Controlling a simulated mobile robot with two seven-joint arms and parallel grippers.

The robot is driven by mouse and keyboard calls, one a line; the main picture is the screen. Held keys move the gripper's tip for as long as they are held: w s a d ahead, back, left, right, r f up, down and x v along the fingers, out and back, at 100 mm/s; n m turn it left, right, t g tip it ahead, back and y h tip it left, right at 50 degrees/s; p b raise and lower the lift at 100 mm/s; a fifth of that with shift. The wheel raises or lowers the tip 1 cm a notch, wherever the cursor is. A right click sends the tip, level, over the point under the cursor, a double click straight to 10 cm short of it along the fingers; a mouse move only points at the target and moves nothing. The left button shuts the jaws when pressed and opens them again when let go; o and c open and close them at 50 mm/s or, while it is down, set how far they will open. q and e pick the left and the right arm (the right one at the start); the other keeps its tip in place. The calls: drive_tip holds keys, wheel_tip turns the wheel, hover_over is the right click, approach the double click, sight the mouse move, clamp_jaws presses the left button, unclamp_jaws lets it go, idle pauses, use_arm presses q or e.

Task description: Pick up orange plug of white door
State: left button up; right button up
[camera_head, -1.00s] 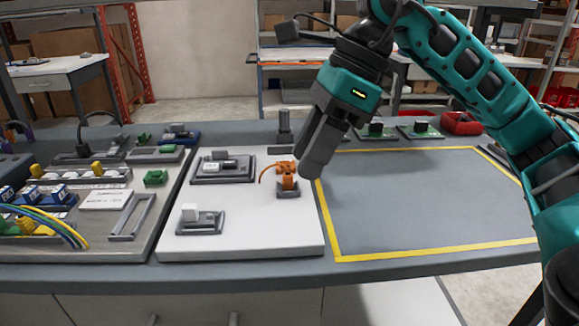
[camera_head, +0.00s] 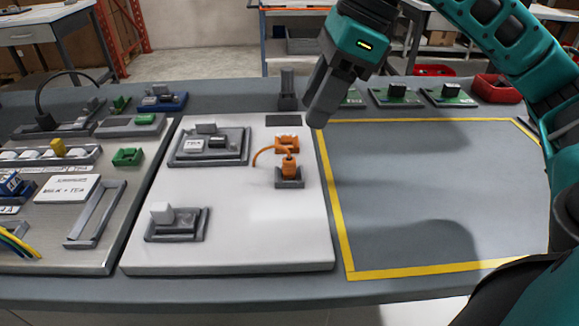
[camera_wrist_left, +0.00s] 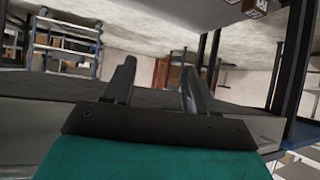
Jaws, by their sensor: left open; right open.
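The orange plug (camera_head: 289,166) stands in a small dark grey holder (camera_head: 289,183) on the white door panel (camera_head: 240,240), toward its right edge. A thin orange cable loops from it, and an orange socket-like part (camera_head: 287,143) sits just behind it. My right gripper (camera_head: 318,112) hangs above and behind the plug, to its right, apart from it and empty. The gap between its fingers is hard to see from this side. My left gripper (camera_wrist_left: 155,80) shows in the left wrist view with its fingers apart and nothing between them.
The white panel also bears a grey framed module (camera_head: 210,148) and a white block in a grey holder (camera_head: 176,222). A crowded panel (camera_head: 75,250) lies left. The yellow-framed area (camera_head: 430,195) is clear. Green boards (camera_head: 397,95) and a red bin (camera_head: 495,88) stand behind.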

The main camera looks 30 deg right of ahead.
sight(291, 158)
drive_tip(key=shift+s+b+x, duration=0.2)
drive_tip(key=shift+b+x, duration=0.15)
drive_tip(key=shift+x, duration=2)
drive_tip(key=shift+s+b+x, duration=0.15)
drive_tip(key=shift+b+x, duration=0.15)
drive_tip(key=shift+x, duration=2.05)
drive_tip(key=shift+a, duration=0.15)
drive_tip(key=shift+c, duration=0.2)
clamp_jaws()
